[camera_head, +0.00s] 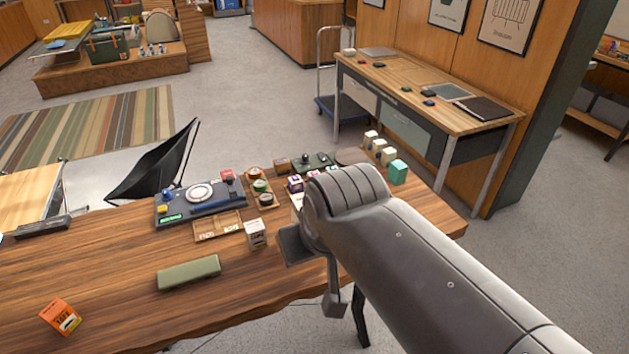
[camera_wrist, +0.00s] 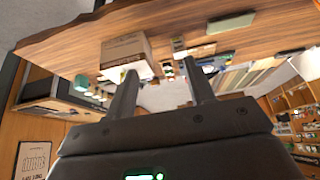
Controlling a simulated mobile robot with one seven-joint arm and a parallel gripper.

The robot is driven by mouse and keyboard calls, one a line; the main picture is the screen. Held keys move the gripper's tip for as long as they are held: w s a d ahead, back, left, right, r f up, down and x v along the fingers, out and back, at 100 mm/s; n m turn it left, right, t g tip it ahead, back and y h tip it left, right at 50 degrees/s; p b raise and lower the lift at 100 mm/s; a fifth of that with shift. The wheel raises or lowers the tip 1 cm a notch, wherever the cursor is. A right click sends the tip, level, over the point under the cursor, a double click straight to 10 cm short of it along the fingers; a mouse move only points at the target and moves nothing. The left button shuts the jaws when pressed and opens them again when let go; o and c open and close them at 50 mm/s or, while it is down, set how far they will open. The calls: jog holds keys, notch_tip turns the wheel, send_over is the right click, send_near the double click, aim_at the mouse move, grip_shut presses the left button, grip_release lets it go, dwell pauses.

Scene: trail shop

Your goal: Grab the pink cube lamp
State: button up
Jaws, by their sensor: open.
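I cannot make out a clearly pink cube lamp in either view. A small purple-and-white box (camera_head: 295,184) sits left of my arm. My arm covers part of the table there. In the wrist view, my gripper (camera_wrist: 163,78) is open, with nothing between its fingers. A brown box (camera_wrist: 124,48) shows beyond the left finger, and a teal object (camera_wrist: 82,82) is farther left.
The wooden table (camera_head: 130,270) also holds a device with a round dial (camera_head: 200,192), a green case (camera_head: 189,272), an orange box (camera_head: 60,316) and a white box (camera_head: 256,233). A side table (camera_head: 430,85) stands behind. The table's front left is mostly clear.

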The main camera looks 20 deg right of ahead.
jog(key=w+d+r, duration=0.2)
jog(key=w+r, duration=0.1)
jog(key=w, duration=0.9)
jog(key=g, duration=0.1)
send_over(315, 173)
jog(key=s, duration=0.3)
notch_tip(315, 173, down, 20)
jog(key=x, duration=1)
jog(key=shift+s+f, duration=0.2)
jog(key=shift+s, duration=0.05)
jog(key=shift+c, duration=0.3)
jog(key=c, duration=0.7)
